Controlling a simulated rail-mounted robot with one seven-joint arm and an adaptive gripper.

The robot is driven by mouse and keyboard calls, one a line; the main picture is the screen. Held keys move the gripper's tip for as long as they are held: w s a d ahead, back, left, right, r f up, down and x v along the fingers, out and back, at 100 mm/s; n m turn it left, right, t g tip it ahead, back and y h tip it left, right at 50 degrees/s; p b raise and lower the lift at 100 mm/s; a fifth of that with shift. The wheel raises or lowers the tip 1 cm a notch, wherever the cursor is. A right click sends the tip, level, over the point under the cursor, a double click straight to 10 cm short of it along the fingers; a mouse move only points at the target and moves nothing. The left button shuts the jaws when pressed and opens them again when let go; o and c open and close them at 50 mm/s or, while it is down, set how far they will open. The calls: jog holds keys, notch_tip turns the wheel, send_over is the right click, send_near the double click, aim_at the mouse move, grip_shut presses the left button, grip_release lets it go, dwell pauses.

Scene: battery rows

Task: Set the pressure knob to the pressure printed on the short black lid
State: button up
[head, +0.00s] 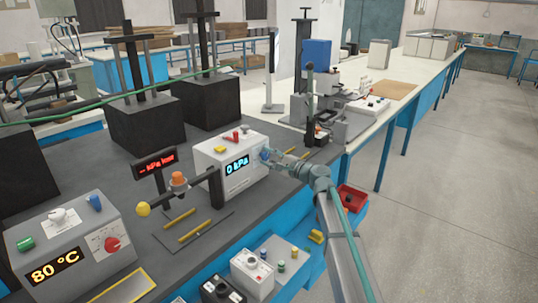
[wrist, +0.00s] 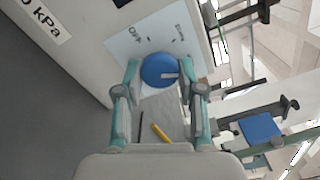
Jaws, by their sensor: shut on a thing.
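A pale mark on the knob points right in the wrist view. My gripper (wrist: 160,76) has one finger on each side of the knob and is shut on it. In the head view my gripper (head: 272,157) is at the box's right end and mostly hides the knob. A black container (head: 222,292) stands at the bottom edge; I cannot read any pressure on it or tell if it bears the short black lid.
A grey box (head: 75,243) at the left reads 80 °C. A red sign (head: 155,164) and a stand with a yellow ball (head: 143,209) are left of the white box. A white container (head: 252,273) and a red bin (head: 351,198) are near the front. Tall black presses stand behind.

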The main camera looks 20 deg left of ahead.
jog(key=m+p, duration=0.2)
jog(key=m, duration=0.1)
jog(key=shift+r+m, duration=0.1)
jog(key=shift+m, duration=0.3)
jog(key=m+p, duration=0.3)
jog(key=shift+m, duration=0.3)
jog(key=m+p, duration=0.3)
jog(key=shift+s, duration=0.1)
jog(key=shift+m+p, duration=0.85)
jog(key=shift+m, duration=0.45)
jog(key=shift+f, duration=0.2)
jog(key=o, duration=1.1)
jog(key=v, duration=1.2)
jog(key=shift+a, duration=0.1)
